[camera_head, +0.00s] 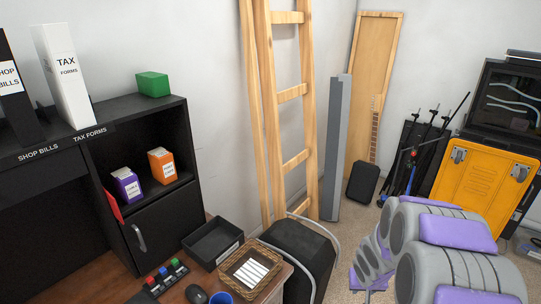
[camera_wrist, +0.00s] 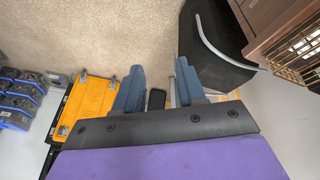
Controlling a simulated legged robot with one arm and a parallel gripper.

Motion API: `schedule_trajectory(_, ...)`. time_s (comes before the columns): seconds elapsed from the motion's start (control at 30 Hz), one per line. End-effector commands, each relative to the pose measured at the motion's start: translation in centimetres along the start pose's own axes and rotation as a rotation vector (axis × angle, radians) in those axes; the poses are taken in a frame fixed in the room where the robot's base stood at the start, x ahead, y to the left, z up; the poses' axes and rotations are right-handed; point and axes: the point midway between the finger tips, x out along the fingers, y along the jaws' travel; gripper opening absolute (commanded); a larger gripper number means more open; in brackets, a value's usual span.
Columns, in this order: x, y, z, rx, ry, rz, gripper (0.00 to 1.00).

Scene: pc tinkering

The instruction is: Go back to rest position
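My arm, grey with purple panels, reaches in from the lower right of the head view. In the wrist view my gripper (camera_wrist: 159,84) shows two blue-grey fingers spread apart. The gap between them is empty, with carpet and a small black box (camera_wrist: 156,100) visible beyond. The fingers touch nothing that I can see. In the head view the gripper's fingers cannot be made out clearly.
A wooden desk (camera_head: 177,292) holds a wicker basket (camera_head: 232,283), a black tray (camera_head: 193,243) and a mouse. A black bin (camera_head: 297,250) stands beside it. A ladder (camera_head: 308,130) leans on the wall. A yellow case (camera_head: 480,185) is at right. Carpet (camera_wrist: 95,35) shows bare.

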Motion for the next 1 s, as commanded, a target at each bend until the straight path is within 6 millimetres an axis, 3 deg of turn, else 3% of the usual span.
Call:
schedule_trajectory(0.03,-1.9,0.1,0.4,-0.005,-0.011,0.018,0.4)
schedule_trajectory(0.27,-9.5,0.1,4.2,-0.014,-0.105,0.073,0.4)
schedule_trajectory(0.5,-16.7,-1.1,10.2,-0.032,-0.224,0.072,0.4)
schedule_trajectory(0.8,-24.6,-3.8,19.3,-0.078,-0.374,-0.011,0.4)
schedule_trajectory(1.0,-28.1,-5.4,24.5,-0.122,-0.45,-0.084,0.4)
